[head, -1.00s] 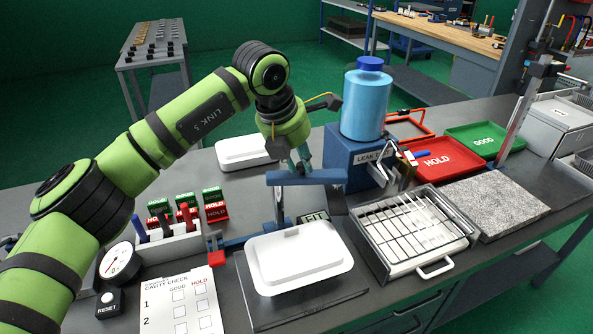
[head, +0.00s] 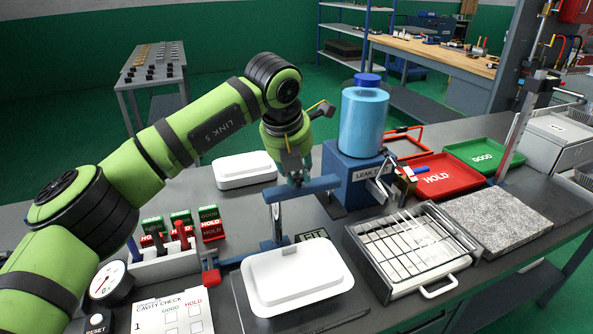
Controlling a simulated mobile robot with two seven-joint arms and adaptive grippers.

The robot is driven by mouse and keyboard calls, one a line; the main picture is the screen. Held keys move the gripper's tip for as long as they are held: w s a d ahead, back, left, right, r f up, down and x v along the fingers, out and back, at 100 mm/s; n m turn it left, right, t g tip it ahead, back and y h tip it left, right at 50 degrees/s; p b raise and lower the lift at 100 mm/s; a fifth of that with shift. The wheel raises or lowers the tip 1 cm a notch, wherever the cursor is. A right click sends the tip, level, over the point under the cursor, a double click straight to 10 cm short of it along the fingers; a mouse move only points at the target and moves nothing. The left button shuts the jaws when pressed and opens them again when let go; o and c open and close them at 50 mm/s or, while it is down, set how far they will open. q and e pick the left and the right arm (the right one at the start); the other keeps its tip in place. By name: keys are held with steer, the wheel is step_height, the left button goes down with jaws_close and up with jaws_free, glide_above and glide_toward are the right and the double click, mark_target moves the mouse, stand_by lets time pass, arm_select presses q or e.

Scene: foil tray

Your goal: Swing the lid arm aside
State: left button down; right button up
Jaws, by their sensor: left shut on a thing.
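The lid arm (head: 318,185), a blue bar on a thin upright post, stands behind the white tray (head: 298,276) on the dark fixture plate (head: 240,303). The bar slants, with its right end farther back. My left gripper (head: 294,178) comes down from above and is shut on the lid arm, a little behind the middle of the bar as seen here. Its fingertips are small and partly hidden by the bar. My right gripper is not in view.
A blue leak-test box (head: 352,178) with a blue bottle (head: 364,120) stands close to the bar's right end. Another white tray (head: 245,168) lies behind left. A wire rack (head: 410,250), red tray (head: 438,180) and green tray (head: 483,155) are right. Marker blocks (head: 165,262) stand left.

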arm_select(q)
steer(key=shift+w+r, duration=0.1)
steer(key=c, duration=1.1)
jaws_free()
steer(key=shift+o, duration=0.2)
steer(key=v, duration=1.2)
steer(key=shift+a, duration=0.1)
